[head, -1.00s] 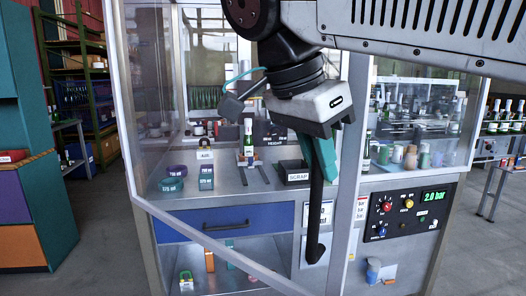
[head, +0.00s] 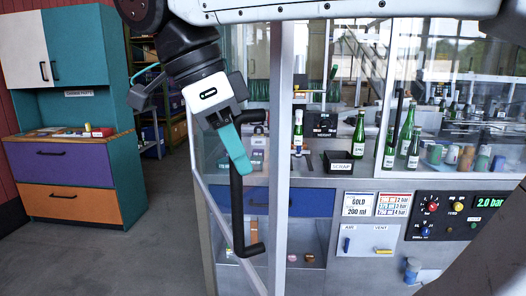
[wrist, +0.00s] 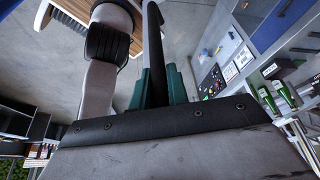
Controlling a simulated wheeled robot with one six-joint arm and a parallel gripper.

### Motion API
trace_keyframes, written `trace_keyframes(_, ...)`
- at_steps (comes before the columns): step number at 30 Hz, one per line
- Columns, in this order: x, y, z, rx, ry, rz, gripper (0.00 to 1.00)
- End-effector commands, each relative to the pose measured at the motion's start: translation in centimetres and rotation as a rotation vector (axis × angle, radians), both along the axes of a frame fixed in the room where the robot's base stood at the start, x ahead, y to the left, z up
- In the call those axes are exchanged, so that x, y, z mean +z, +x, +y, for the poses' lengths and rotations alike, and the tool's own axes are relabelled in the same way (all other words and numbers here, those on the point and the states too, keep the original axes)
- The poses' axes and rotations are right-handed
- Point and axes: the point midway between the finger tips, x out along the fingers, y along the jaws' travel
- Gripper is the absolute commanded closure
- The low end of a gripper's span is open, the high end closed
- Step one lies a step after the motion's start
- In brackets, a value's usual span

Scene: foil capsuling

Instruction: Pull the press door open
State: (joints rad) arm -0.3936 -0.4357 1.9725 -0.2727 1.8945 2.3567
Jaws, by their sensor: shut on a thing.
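The press door is a clear panel in a grey metal frame (head: 281,200). It stands swung out toward me at an angle, its lower rail slanting from the cabinet at left to the near post. Its long black handle (head: 238,205) runs upright beside that post. My gripper (head: 240,160) has green fingers closed around the upper part of the handle bar. The wrist view shows the black bar (wrist: 155,50) between the green fingers (wrist: 156,86). The press interior shows right of the post, with a black SCRAP tray (head: 338,162) and a green bottle (head: 298,130).
The control panel (head: 440,216) with knobs and a 2.0 bar display is on the press front at right. Green bottles (head: 404,135) stand behind it. A teal cabinet (head: 70,130) with purple and orange drawers stands at far left. Grey floor (head: 110,260) between is free.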

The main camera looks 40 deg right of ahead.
Motion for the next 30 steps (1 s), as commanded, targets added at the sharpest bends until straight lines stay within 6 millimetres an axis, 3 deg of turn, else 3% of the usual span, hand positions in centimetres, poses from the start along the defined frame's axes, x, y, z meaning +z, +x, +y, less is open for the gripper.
trace_keyframes(15,0.00,0.64,0.45,-0.006,0.003,0.001,1.00)
trace_keyframes(16,-0.01,0.64,0.44,-0.006,0.003,0.001,0.81)
trace_keyframes(18,-0.01,0.63,0.40,-0.007,0.002,0.000,0.62)
trace_keyframes(30,0.66,0.75,0.32,-0.014,0.002,-0.001,0.62)
